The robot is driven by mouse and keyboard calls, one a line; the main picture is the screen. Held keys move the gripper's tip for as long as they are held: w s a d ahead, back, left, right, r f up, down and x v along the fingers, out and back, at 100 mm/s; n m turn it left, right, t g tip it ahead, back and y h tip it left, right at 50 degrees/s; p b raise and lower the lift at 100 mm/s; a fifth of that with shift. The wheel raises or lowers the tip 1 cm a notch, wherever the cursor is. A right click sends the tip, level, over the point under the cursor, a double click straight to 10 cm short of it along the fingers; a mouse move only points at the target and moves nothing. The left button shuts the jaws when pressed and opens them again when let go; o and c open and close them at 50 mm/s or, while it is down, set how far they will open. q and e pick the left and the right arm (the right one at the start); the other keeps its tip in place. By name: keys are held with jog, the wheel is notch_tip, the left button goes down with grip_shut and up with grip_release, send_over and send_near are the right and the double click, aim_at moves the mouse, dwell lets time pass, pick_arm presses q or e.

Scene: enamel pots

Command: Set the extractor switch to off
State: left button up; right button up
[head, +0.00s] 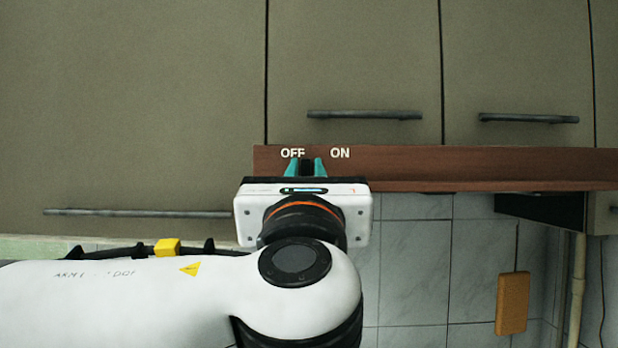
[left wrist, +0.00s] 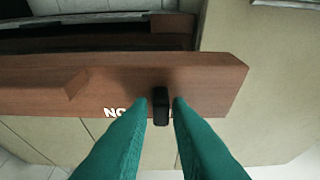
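The extractor switch (left wrist: 160,106) is a small black lever on the brown wooden board (left wrist: 215,72). In the left wrist view it stands between the two teal fingers of my left gripper (left wrist: 162,104), which are a little apart with a finger on each side of it. I cannot tell if they touch it. In the head view my left gripper (head: 306,167) is at the board, just below the OFF label (head: 292,153) and left of the ON label (head: 340,153). It hides most of the switch there. In the wrist view a finger covers most of OFF. My right gripper is not in view.
Olive cabinet doors (head: 350,60) with dark bar handles (head: 365,114) rise above the board (head: 450,170). Tiled wall (head: 415,270) lies below. An orange-brown block (head: 512,303) and a pale pipe (head: 576,280) are at the lower right.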

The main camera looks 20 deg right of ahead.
pick_arm(q)
jog(key=shift+o, duration=1.3)
jog(key=shift+s+f, duration=0.15)
jog(key=b+v, duration=0.6)
jog(key=v, duration=0.5)
jog(key=shift+s+b, duration=0.35)
jog(key=shift+b, duration=0.05)
jog(key=shift+a, duration=0.1)
